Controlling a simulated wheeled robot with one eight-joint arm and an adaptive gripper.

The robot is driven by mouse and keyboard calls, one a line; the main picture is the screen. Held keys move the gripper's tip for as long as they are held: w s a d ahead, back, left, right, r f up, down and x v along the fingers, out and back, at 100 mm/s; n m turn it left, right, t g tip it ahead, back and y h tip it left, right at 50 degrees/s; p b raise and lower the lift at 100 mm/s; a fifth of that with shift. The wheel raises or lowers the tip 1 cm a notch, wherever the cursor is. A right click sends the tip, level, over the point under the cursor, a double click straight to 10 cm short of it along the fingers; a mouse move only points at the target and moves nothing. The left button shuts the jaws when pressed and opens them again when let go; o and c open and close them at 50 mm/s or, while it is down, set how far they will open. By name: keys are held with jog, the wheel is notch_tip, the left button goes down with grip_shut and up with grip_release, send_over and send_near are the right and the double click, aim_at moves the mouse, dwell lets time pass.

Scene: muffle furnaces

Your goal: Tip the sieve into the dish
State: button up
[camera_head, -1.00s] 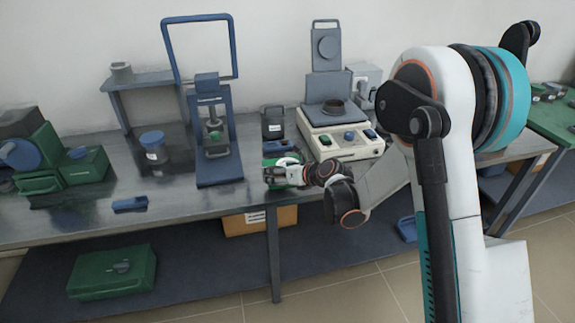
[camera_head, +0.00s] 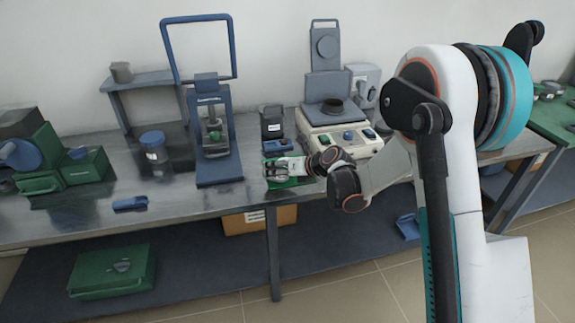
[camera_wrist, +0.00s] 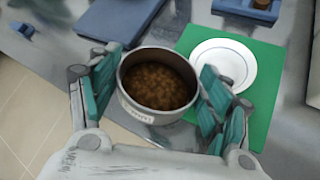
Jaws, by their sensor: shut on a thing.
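The sieve (camera_wrist: 138,104) is a round metal cup with a pale label on its side, seen in the wrist view. Brown granular material (camera_wrist: 158,86) fills much of its inside, and it looks roughly upright. My gripper (camera_wrist: 150,92) is shut on it, with teal finger pads on its left and right sides. The gripper also shows in the head view (camera_head: 280,168), where the sieve is hard to make out. The dish (camera_wrist: 224,66) is a white round plate, empty, on a green mat (camera_wrist: 262,92). The sieve is left of the dish in the wrist view, apart from its centre.
A blue press frame (camera_head: 218,165) stands left of my gripper. A cream device with knobs (camera_head: 343,142) stands behind and to the right. A dark container (camera_head: 271,122) and a blue item (camera_head: 278,145) sit just behind the mat. The bench front edge is close.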

jog(key=shift+w+d+r+m+g, duration=0.15)
jog(key=shift+w+r+m+g, duration=0.15)
jog(key=shift+g, duration=0.1)
jog(key=shift+w+d+r+m+g+y+p, duration=0.2)
jog(key=shift+w+m+g+y+p, duration=0.1)
jog(key=shift+w+m+g, duration=0.15)
dwell(0.3)
jog(key=shift+w+d+r+m+g, duration=0.2)
jog(key=shift+w+m+g, duration=0.2)
jog(key=shift+g, duration=0.15)
jog(key=shift+w, duration=0.1)
jog(key=shift+w+d+r+m+g+y, duration=0.25)
jog(key=shift+w+m+g+y, duration=0.2)
jog(key=shift+g, duration=0.15)
